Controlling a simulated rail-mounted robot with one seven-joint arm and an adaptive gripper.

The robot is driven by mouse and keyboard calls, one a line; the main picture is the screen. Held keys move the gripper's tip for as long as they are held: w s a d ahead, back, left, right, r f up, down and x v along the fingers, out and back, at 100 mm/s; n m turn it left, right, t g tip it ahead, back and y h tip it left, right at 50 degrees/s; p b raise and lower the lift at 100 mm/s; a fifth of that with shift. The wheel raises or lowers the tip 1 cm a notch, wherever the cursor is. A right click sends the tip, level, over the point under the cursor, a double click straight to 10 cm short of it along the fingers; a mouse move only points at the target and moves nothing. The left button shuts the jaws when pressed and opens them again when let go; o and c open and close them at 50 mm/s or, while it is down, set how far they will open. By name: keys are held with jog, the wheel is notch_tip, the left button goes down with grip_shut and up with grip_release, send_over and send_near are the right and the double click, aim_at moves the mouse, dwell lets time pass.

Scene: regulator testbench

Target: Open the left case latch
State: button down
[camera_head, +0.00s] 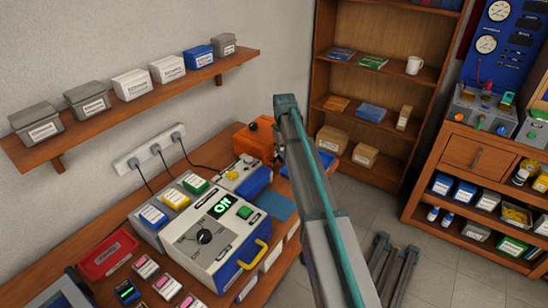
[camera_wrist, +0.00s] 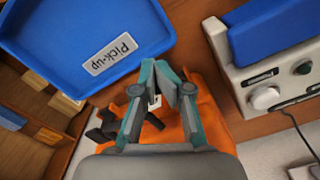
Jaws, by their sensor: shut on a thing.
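The orange case (camera_head: 248,142) sits at the far end of the wooden bench, partly hidden behind my arm. In the wrist view the orange case (camera_wrist: 205,105) lies under my gripper (camera_wrist: 162,88). The fingers are close together over the case's edge, shut on a small part that looks like a case latch. The fingers hide most of that part, and I cannot tell how far it is turned. A black fitting (camera_wrist: 103,128) of the case shows just left of the fingers. In the head view my arm hides the fingertips.
A blue "Pick-up" tray (camera_wrist: 85,30) lies close to the fingers. A grey device with knobs (camera_wrist: 264,97) stands on the other side. A wall shelf (camera_head: 130,105) with boxes hangs above.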

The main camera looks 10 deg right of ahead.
jog(key=shift+w+f, duration=0.25)
jog(key=shift+f, duration=0.45)
jog(key=shift+s+d+p, duration=0.35)
jog(key=shift+s+d, duration=0.35)
jog(key=shift+d, duration=0.1)
jog(key=shift+s+d+r, duration=0.25)
jog(key=shift+s+d, duration=0.6)
notch_tip(320, 180, up, 9)
jog(key=p, duration=0.6)
